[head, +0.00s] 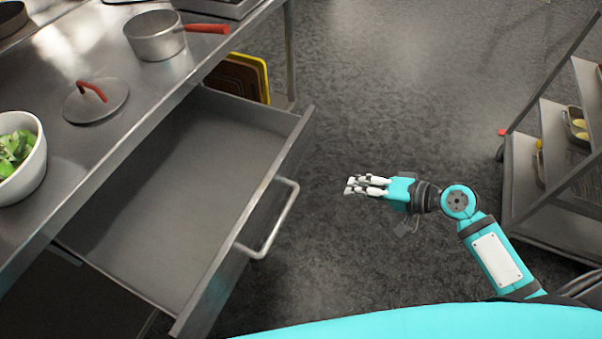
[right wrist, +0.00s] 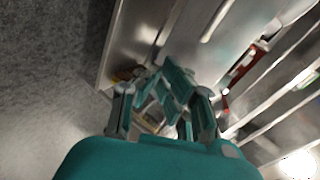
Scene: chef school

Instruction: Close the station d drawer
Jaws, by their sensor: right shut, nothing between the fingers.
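The drawer (head: 190,180) under the steel counter is pulled far out, and its grey inside looks empty. Its bar handle (head: 272,222) is on the front panel, facing right. My right gripper (head: 350,187) is shut and empty, to the right of the handle and apart from it, over the floor. In the right wrist view the gripper fingers (right wrist: 160,100) point toward a metal front with a pale bar. My left gripper is not in view.
The counter holds a saucepan (head: 154,36) with a red handle, a lid (head: 96,100) and a white bowl (head: 24,170) of greens. Cutting boards (head: 238,78) stand below the counter. A shelf rack (head: 550,150) is at the right. The floor between is clear.

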